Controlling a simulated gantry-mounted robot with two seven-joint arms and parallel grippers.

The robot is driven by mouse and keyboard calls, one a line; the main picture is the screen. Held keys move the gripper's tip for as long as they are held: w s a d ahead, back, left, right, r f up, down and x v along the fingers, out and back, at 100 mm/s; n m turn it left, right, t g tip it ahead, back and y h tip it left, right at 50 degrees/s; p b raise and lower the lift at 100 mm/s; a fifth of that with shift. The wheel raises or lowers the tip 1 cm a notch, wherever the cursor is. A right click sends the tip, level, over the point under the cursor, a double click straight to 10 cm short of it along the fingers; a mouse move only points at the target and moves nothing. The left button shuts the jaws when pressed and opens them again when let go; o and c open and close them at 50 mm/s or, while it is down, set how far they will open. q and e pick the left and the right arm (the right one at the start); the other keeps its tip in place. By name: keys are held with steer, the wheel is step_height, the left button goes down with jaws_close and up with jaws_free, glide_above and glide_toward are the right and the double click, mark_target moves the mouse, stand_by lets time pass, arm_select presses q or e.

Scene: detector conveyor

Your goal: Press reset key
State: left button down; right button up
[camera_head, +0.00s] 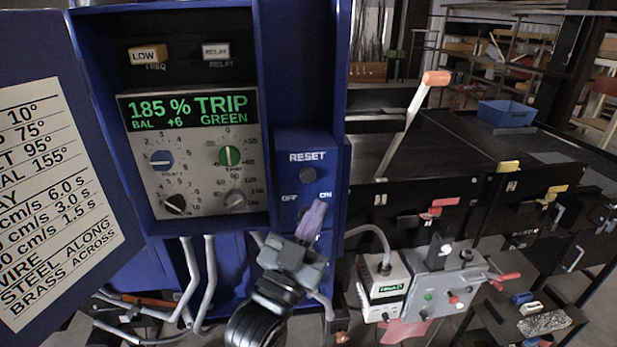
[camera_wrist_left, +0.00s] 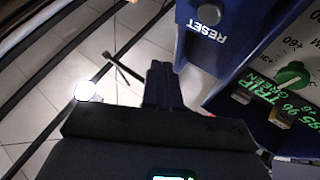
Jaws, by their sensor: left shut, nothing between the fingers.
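The reset key (camera_head: 308,175) is a dark round button under the white RESET label on the blue switch box (camera_head: 283,152). In the left wrist view the dark key (camera_wrist_left: 209,5) shows at the top edge, beside the upside-down RESET label. My left gripper (camera_head: 317,208) is shut with nothing in it. In the head view its fingertips appear below the key, over the OFF/ON switch area, which they partly hide. In the left wrist view the shut fingers (camera_wrist_left: 161,72) point up the picture, left of the blue box and apart from the key.
The detector panel (camera_head: 200,150) reads "185 % TRIP GREEN" and has several knobs. An open blue door (camera_head: 110,150) with a printed chart stands left. Grey cables (camera_head: 193,285) hang below the panel. The dark conveyor (camera_head: 440,150) and a grey control box (camera_head: 440,280) are at right.

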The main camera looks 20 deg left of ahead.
arm_select(q)
glide_toward(314, 171)
step_height(314, 171, up, 3)
steer(key=w+d, duration=0.2)
steer(key=d, duration=0.1)
steer(key=shift+w+a, duration=0.6)
steer(key=shift+w, duration=0.3)
stand_by(0.8)
steer(key=shift+w+a, duration=0.2)
steer(key=shift+w, duration=0.15)
stand_by(0.3)
steer(key=shift+w+a, duration=0.15)
steer(key=shift+w, duration=0.05)
stand_by(0.7)
steer(key=shift+w+a, duration=0.15)
steer(key=shift+w, duration=0.1)
stand_by(0.6)
steer(key=shift+s+d+p, duration=0.3)
steer(key=shift+s+d, duration=0.2)
steer(key=shift+s, duration=0.3)
